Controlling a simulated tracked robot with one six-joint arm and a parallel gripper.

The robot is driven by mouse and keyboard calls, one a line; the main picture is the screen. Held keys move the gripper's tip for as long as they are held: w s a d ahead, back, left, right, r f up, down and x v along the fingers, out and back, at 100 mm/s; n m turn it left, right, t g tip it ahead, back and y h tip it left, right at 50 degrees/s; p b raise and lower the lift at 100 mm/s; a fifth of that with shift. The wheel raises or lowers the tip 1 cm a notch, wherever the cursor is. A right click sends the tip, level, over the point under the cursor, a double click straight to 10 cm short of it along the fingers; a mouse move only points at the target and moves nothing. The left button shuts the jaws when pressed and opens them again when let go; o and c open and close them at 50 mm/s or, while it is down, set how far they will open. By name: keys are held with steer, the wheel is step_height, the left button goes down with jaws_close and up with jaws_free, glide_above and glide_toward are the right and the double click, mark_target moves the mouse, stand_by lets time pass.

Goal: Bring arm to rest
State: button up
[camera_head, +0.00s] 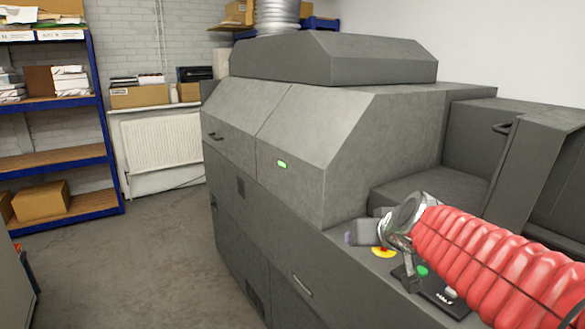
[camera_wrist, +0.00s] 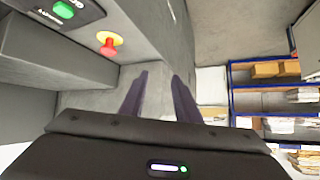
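My gripper (camera_head: 350,235) is at the end of my red-sleeved arm, at the right of the head view, in front of the large grey machine (camera_head: 310,130). In the wrist view my gripper (camera_wrist: 160,75) has its two dark fingers apart with nothing between them. In the head view it appears just left of a yellow-and-red button (camera_head: 384,253). That button also shows in the wrist view (camera_wrist: 109,43), left of the fingers and apart from them. A green button (camera_head: 422,271) sits on a dark control panel, partly hidden by my arm; it shows in the wrist view (camera_wrist: 63,9).
The machine fills the middle and right. A blue-framed shelf (camera_head: 110,150) with boxes stands at the left, a white radiator (camera_head: 162,143) at the back wall. The grey floor (camera_head: 130,255) between shelf and machine is clear. A cardboard box (camera_head: 40,200) is on the lower shelf.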

steer(key=s+f+g+h, duration=0.1)
steer(key=s+f, duration=0.4)
steer(key=s, duration=0.8)
steer(key=s+f+g, duration=0.3)
steer(key=s+f, duration=0.2)
steer(key=s, duration=0.8)
steer(key=shift+s+d+m+g+h, duration=0.2)
steer(key=shift+s+m+g+h, duration=0.1)
steer(key=shift+g+h, duration=0.1)
